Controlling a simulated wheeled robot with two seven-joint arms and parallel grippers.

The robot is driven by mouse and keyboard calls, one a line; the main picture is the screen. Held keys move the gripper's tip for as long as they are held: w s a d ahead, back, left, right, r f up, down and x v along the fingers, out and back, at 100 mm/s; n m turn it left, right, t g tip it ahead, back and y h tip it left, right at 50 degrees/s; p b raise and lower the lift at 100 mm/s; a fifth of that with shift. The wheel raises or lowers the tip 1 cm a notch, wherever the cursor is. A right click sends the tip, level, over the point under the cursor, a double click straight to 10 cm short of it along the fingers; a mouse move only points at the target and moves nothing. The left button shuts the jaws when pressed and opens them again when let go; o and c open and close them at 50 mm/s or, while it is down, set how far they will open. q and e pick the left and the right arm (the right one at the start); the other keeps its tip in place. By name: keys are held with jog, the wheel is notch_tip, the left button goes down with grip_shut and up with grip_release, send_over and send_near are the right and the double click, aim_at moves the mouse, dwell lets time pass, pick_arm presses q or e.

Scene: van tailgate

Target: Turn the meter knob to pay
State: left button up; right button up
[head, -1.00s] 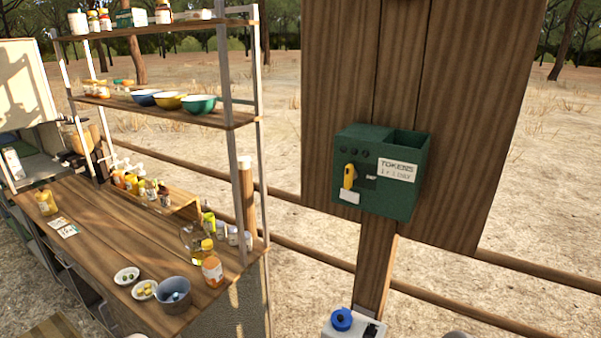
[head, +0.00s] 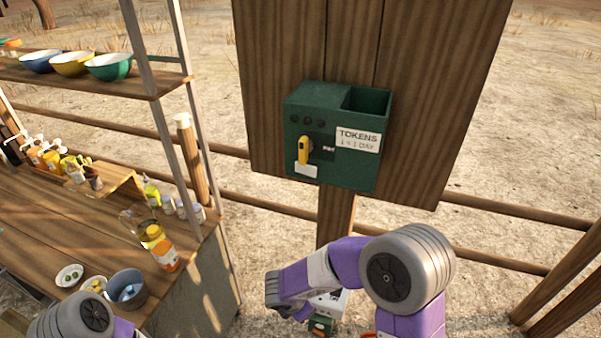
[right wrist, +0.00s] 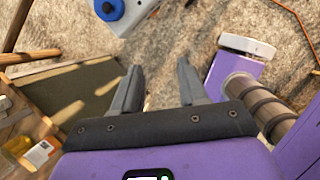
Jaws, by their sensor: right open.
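The green token meter (head: 338,135) is fixed to a wooden board. Its yellow knob (head: 304,150) stands upright on the front face, left of a white label reading TOKENS. My right arm is raised in front of the post, below the meter in the head view. My right gripper (right wrist: 155,90) shows in the right wrist view with its two fingers apart and nothing between them; it points down over the ground, away from the knob. My left arm shows at the bottom left of the head view, but its gripper is out of frame.
A wooden counter (head: 60,215) with bowls, bottles and a shelf unit stands on the left. A wooden post (head: 335,218) carries the board (head: 425,120). A box with a blue knob (right wrist: 108,8) sits low near the right gripper. Rail fencing runs behind.

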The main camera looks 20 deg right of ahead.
jog(key=w+r+n+t+h, duration=0.25)
jog(key=w+r, duration=0.25)
jog(key=r, duration=0.5)
jog(key=n+t+h+p, duration=0.3)
jog(key=n+t+h, duration=0.1)
jog(key=t, duration=0.6)
send_near(302, 148)
jog(key=w, duration=0.2)
jog(key=x, duration=0.7)
jog(key=shift+s+d+p, duration=0.3)
jog(key=shift+d, duration=0.05)
jog(key=shift+w+d, duration=0.3)
jog(key=shift+w, duration=0.05)
grip_shut()
